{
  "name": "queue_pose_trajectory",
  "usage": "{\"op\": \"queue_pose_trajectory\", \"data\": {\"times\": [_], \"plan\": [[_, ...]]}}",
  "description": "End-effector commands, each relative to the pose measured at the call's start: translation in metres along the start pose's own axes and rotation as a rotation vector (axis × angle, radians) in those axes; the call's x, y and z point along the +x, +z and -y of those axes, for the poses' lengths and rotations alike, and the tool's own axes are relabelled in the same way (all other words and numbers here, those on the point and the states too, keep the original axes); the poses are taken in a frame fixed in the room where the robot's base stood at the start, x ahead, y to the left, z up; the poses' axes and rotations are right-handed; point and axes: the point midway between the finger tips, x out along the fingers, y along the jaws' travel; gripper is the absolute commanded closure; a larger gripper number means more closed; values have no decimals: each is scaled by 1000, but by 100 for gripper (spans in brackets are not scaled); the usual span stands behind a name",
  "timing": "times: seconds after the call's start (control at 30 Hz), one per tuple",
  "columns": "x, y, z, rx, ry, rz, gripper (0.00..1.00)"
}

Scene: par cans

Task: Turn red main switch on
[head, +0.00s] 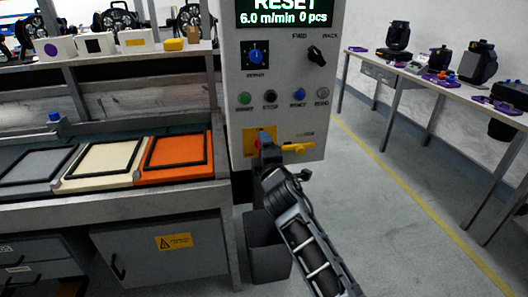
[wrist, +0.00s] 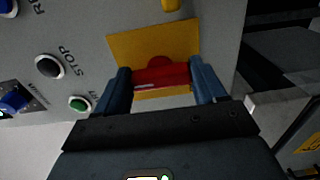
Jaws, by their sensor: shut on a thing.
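The red main switch (wrist: 162,74) sits on a yellow plate (wrist: 125,48) at the lower part of the grey control panel. In the wrist view its red handle lies between the two fingers of my gripper (wrist: 165,86), which is shut on it. In the head view my gripper (head: 268,150) reaches the panel's lower left corner and covers most of the switch. Only a bit of red shows there beside the yellow plate (head: 249,134). The exact angle of the handle against its on and off marks cannot be read.
The control panel (head: 290,100) carries a display reading RESET, a blue knob (head: 255,56), a black selector (head: 316,55) and a row of buttons. A workbench (head: 130,212) with coloured trays stands left. A grey bin (head: 266,245) stands below the panel. Floor at right is clear.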

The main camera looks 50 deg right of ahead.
Motion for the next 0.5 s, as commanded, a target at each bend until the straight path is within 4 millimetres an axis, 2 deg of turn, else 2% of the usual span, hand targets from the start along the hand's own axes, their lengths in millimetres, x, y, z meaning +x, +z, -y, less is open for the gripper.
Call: {"op": "queue_pose_trajectory", "data": {"times": [0.47, 0.5], "plan": [[0, 0, 2, 14, -4, 1, 60], [0, 0, 2, 14, -4, 1, 27]]}}
